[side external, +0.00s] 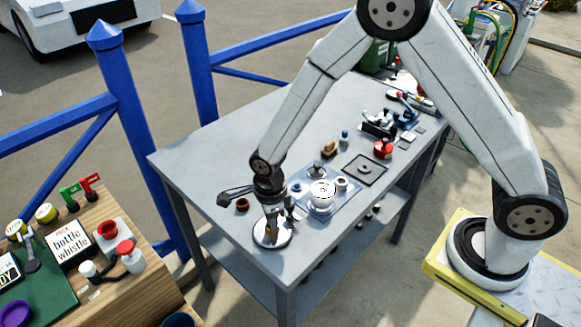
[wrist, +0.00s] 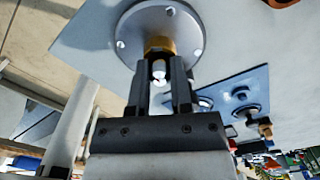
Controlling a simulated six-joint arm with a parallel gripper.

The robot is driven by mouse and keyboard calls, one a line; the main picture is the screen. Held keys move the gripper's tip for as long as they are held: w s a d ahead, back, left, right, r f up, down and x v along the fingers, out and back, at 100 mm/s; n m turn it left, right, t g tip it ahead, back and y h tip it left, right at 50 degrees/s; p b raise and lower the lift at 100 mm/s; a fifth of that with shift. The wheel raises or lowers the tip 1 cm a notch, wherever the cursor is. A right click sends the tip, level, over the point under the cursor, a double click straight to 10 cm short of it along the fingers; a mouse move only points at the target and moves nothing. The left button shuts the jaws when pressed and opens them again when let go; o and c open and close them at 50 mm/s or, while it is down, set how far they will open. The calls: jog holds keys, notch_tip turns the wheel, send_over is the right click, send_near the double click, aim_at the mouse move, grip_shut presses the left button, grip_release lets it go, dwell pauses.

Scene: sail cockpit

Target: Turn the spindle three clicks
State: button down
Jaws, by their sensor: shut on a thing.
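A round silver disc (side external: 262,241) with bolt heads lies at the near left edge of the grey table. In the wrist view the disc (wrist: 135,35) fills the upper middle, and a brass-coloured spindle (wrist: 159,45) with a pale end stands out from its centre. My gripper (side external: 272,222) points down over the disc. In the wrist view the two dark fingers of my gripper (wrist: 160,70) stand on either side of the spindle and are shut on it. The fingers hide part of the spindle, and I cannot read its turn angle.
A pale plate with a white round fitting (side external: 321,193) lies just right of my gripper. A brown ring (side external: 242,204) and a dark-handled tool (side external: 234,192) lie to its left. A square dark plate (side external: 365,169) and a red knob (side external: 383,148) are farther back.

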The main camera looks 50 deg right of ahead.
dwell(0.4)
jog(key=shift+m, duration=1.1)
jog(key=c, duration=0.8)
grip_release()
jog(key=shift+c, duration=0.2)
jog(key=shift+r, duration=3.5)
